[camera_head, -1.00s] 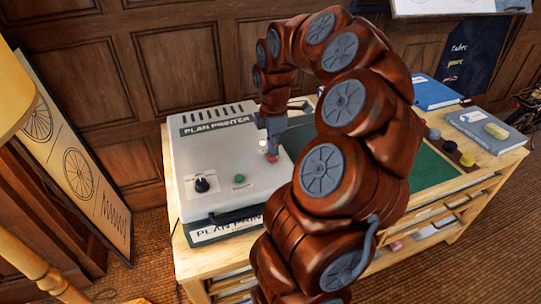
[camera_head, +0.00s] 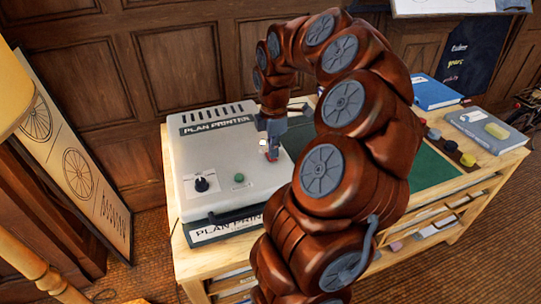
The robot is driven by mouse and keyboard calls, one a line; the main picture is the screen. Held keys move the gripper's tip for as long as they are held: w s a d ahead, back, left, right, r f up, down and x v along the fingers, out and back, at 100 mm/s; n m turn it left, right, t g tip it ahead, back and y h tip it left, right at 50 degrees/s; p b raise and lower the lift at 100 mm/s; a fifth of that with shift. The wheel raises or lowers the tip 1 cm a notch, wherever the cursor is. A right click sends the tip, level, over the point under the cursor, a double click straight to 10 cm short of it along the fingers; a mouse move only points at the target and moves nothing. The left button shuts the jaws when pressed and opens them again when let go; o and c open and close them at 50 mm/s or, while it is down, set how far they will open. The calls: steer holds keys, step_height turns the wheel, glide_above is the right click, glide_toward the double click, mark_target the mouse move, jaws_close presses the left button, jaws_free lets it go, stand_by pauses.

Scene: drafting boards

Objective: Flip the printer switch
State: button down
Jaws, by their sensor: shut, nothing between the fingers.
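The plan printer (camera_head: 222,155) is a pale grey box on the left of the wooden table, with "PLAN PRINTER" lettered on its top. A black knob (camera_head: 201,184) and a green button (camera_head: 239,178) are on its top. A small red part (camera_head: 271,156), which looks like the switch, is on the right of the top, partly hidden by my gripper. My gripper (camera_head: 271,150) points down at it, shut and empty. I cannot tell whether the fingertips touch the red part. My arm hides the printer's right front corner.
A green mat (camera_head: 437,168) lies on the table (camera_head: 507,163) right of my arm. A framed drawing (camera_head: 75,165) leans at the left.

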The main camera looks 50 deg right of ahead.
mark_target(273, 160)
steer(key=shift+f+b, duration=0.5)
steer(key=shift+f, duration=0.35)
stand_by(0.6)
steer(key=shift+r, duration=0.1)
steer(key=shift+r+p, duration=1.6)
steer(key=shift+r, duration=1.85)
